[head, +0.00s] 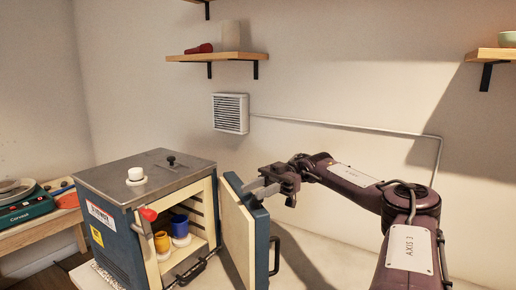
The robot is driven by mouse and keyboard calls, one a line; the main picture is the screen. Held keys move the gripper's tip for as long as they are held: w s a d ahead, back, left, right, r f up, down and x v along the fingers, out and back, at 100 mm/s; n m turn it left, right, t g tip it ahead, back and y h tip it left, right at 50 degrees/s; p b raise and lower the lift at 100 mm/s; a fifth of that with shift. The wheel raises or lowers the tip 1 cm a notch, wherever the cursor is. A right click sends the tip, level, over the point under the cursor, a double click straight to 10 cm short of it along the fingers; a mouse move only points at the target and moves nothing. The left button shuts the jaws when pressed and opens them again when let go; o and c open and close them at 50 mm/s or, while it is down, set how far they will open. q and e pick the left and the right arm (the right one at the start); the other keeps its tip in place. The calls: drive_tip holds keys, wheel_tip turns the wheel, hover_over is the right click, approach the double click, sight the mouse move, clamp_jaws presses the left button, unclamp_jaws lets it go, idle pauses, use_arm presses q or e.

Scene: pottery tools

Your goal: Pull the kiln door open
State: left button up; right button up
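The kiln (115,238) stands at the lower left, a dark blue box with a grey metal top. Its door (236,225), cream inside with a blue edge, is swung well open to the right. The dark door handle (277,256) is on the outer face. My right gripper (259,188) is at the upper edge of the door, its grey fingertips overlapping the edge in view. I cannot tell whether they touch the door or how far apart they are. My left gripper is out of view.
A yellow cup (161,242) and a blue cup (180,227) sit inside the kiln. A white knob-like piece (136,175) is on its top. A green wheel or scale (25,208) stands on a wooden table at left. Wall shelves (217,57) hang above.

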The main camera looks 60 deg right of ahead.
wheel_tip(320, 180, up, 18)
drive_tip(key=p, duration=0.4)
